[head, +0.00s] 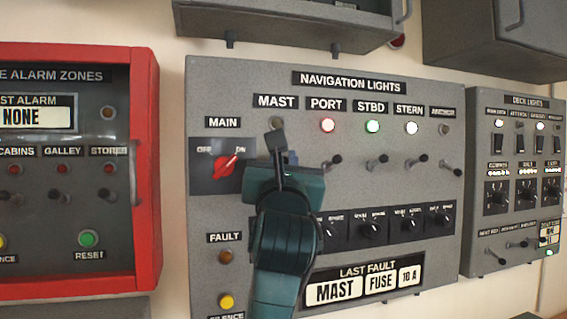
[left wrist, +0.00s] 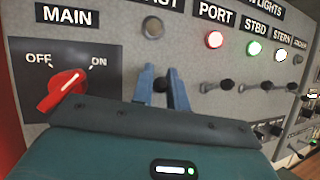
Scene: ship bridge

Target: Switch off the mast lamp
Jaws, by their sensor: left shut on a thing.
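The navigation lights panel (head: 400,110) is grey, with a MAST label (head: 277,101) at the left of its row. The mast lamp (head: 276,122) under that label looks grey and unlit; it also shows dull in the left wrist view (left wrist: 153,27). My left gripper (head: 279,150) is at the panel just below that lamp. In the left wrist view its blue fingers (left wrist: 162,80) stand on either side of the dark mast switch knob (left wrist: 160,85) and are shut on it. The gripper hides most of the switch in the head view. My right gripper is not in view.
A red MAIN rotary switch (head: 225,167) sits just left of my gripper, pointing toward ON. Port (head: 328,125), starboard (head: 373,126) and stern (head: 412,128) lamps are lit, with toggles below. A red-framed alarm cabinet (head: 146,170) stands out at left.

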